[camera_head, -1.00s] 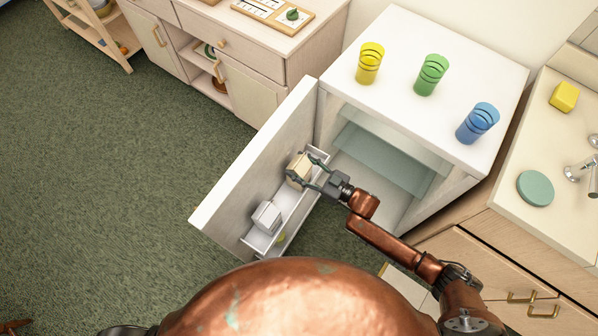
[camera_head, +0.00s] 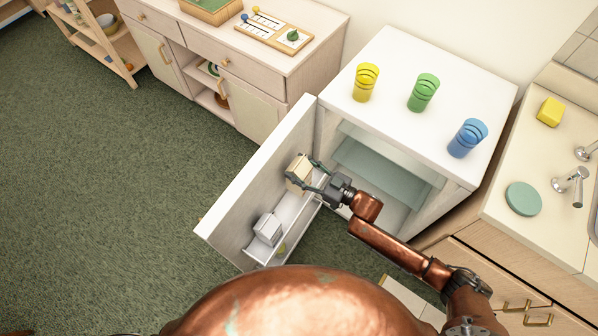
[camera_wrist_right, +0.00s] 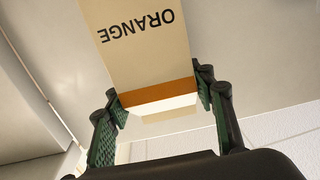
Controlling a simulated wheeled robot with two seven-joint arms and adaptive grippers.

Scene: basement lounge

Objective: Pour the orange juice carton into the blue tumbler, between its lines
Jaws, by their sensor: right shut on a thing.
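The orange juice carton (camera_head: 298,172) is cream-coloured and stands at the door shelf of the open small fridge. In the right wrist view the carton (camera_wrist_right: 140,45) shows the word ORANGE, upside down, and an orange band. My right gripper (camera_head: 312,178) is shut on the carton, with a finger on each side of it. Whether the carton still touches the shelf cannot be told. The blue tumbler (camera_head: 467,138) stands upright on the fridge top at the right, with dark lines around it. My left gripper is not in view.
A yellow tumbler (camera_head: 366,83) and a green tumbler (camera_head: 423,93) stand on the white fridge top (camera_head: 400,130). A white carton (camera_head: 268,229) sits on the door shelf. The open fridge door (camera_head: 250,175) stands left of my arm. A sink counter (camera_head: 500,232) lies at right.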

